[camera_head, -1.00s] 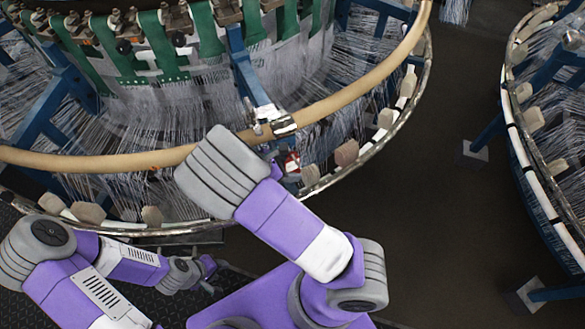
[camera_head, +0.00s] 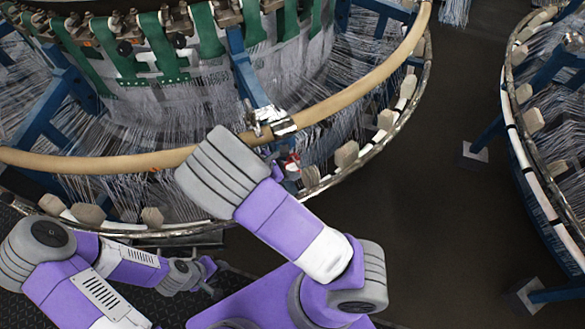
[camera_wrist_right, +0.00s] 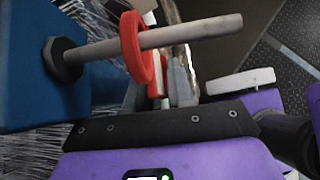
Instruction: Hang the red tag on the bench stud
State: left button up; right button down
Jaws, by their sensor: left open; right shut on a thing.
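In the right wrist view, the red tag (camera_wrist_right: 131,50) has a round red ring with the grey bench stud (camera_wrist_right: 195,36) passing through it. The ring sits around the stud, near mid-length. The stud sticks out from a dark nut on a blue block. My right gripper (camera_wrist_right: 160,92) is shut on the tag's lower part, just below the stud; its grip is partly hidden. In the head view, the tag (camera_head: 293,158) is a small red spot beside the loom rim, and my right gripper (camera_head: 284,168) is mostly hidden by its wrist. My left gripper (camera_head: 212,279) is open and empty at lower left.
The circular loom's tan hoop (camera_head: 345,97) and lower rim (camera_head: 372,152) with pale blocks curve close around my right wrist. Fine threads hang behind the hoop. A second loom (camera_head: 520,130) stands at the right. Dark floor (camera_head: 420,210) between them is clear.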

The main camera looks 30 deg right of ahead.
jog(key=shift+s+r, duration=0.15)
jog(key=shift+s, duration=0.1)
jog(key=shift+s+r+p, duration=0.1)
jog(key=shift+s+p, duration=0.15)
jog(key=shift+p, duration=0.1)
jog(key=shift+a, duration=0.1)
jog(key=shift+s, duration=0.15)
jog(key=s, duration=0.1)
jog(key=s+p, duration=0.1)
jog(key=s, duration=0.2)
jog(key=shift+s+a+r, duration=0.2)
jog(key=shift+s+r, duration=0.05)
jog(key=shift+s, duration=0.15)
